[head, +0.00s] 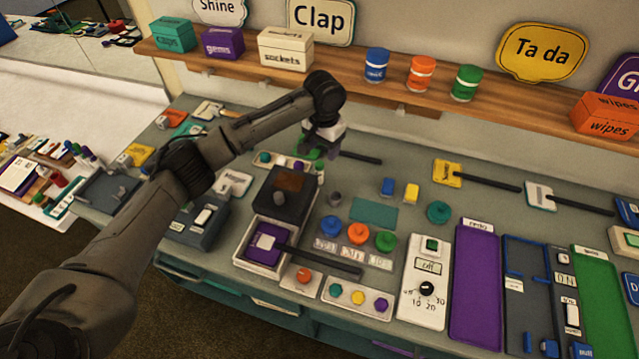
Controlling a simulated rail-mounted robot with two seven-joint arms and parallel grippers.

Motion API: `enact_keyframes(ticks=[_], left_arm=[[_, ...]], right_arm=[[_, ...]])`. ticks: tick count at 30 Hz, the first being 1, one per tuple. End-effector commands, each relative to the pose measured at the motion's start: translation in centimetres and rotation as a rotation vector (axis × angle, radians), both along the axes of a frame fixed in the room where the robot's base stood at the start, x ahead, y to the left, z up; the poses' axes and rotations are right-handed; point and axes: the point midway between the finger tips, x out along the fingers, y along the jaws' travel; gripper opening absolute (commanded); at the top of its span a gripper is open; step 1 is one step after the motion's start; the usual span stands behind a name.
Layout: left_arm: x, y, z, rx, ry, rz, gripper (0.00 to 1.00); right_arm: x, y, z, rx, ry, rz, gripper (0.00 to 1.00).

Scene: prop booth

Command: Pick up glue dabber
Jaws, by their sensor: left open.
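My left gripper (320,150) is open above the back of the bench, just left of a dark handle (362,158). Something green (308,154) shows at its fingers; I cannot tell whether it is the head of that handled tool, or whether the fingers touch it. No piece is clearly readable as the glue dabber. My right gripper is not in view.
Blue (331,226), orange (358,233) and green (386,241) knobs stand mid-bench near a white dial panel (427,277). A dark box (287,197) stands below the gripper. A wooden shelf (400,88) with boxes and jars runs behind. A teal patch (374,212) is bare.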

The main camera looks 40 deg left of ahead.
Motion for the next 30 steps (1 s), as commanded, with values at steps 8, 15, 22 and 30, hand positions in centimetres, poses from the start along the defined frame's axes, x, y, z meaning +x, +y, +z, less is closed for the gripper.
enact_keyframes(ticks=[8,15,22,30], left_arm=[[0.5,1.9,-1.1,-0.005,0.002,0.059,0.57],[0.6,1.8,-4.4,-0.006,0.001,0.057,0.57],[0.6,1.8,-5.7,-0.007,0.000,0.057,0.57],[0.6,1.7,-8.9,-0.006,0.000,0.056,0.57]], right_arm=[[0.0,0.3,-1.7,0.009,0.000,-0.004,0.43],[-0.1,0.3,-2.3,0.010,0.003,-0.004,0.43],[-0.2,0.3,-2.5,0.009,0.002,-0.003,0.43],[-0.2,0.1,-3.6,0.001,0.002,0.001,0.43]])
